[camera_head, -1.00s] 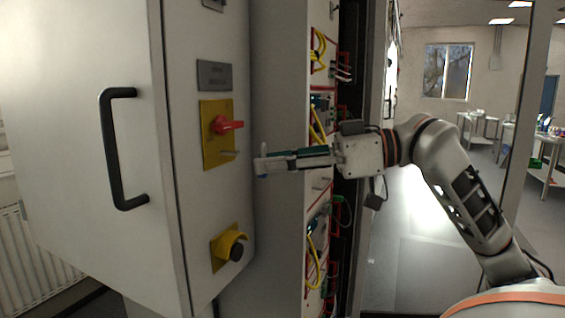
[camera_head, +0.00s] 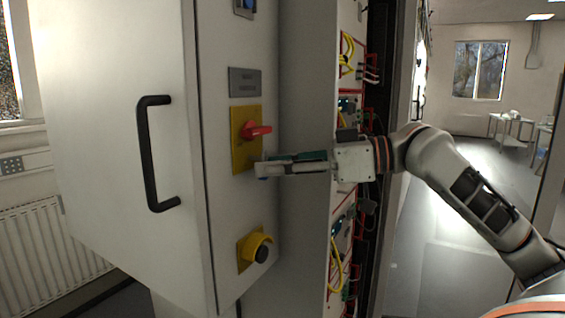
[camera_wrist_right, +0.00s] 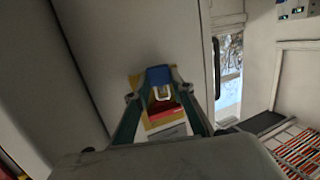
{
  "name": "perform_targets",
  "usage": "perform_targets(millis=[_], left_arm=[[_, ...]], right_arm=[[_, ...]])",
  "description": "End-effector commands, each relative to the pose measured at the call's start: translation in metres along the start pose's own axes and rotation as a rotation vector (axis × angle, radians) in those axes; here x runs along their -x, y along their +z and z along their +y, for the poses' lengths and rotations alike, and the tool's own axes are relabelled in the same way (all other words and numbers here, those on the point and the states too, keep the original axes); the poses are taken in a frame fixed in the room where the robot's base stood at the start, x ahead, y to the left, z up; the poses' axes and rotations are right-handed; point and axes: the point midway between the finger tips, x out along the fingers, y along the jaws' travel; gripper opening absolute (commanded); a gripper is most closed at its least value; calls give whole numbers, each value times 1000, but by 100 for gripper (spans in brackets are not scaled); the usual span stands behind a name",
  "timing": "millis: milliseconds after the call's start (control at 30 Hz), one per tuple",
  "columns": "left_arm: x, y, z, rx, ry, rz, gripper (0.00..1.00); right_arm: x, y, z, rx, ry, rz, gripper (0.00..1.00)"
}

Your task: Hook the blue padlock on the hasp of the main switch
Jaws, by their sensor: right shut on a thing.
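The main switch has a red handle (camera_head: 256,131) on a yellow plate (camera_head: 240,150) on the side of the grey cabinet. My right gripper (camera_head: 262,168) is at the lower right edge of this plate, below the red handle. It is shut on the blue padlock (camera_wrist_right: 158,74), which shows between the fingertips in the right wrist view. The pale shackle (camera_wrist_right: 161,93) points toward the red handle (camera_wrist_right: 163,108) there. The hasp is small and mostly hidden by the gripper tip. I cannot tell whether the shackle touches it. My left gripper is not in view.
A yellow-collared black knob (camera_head: 258,250) sits below the switch, and a grey label plate (camera_head: 244,82) above it. A black door handle (camera_head: 149,155) is at the left. A rack with red frames and yellow cables (camera_head: 346,55) stands behind my right gripper.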

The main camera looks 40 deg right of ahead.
Motion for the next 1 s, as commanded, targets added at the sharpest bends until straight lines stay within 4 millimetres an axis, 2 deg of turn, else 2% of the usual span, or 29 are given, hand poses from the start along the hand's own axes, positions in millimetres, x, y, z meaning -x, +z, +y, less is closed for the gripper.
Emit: perform_targets(millis=[300, 500, 1000], left_arm=[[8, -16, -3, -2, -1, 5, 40], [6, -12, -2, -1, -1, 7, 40], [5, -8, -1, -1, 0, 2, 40]], right_arm=[[-14, -3, 5, -1, 0, 0, 0], [-17, 7, 5, -1, 0, 0, 0], [-18, 10, 5, -2, -1, -3, 0]])
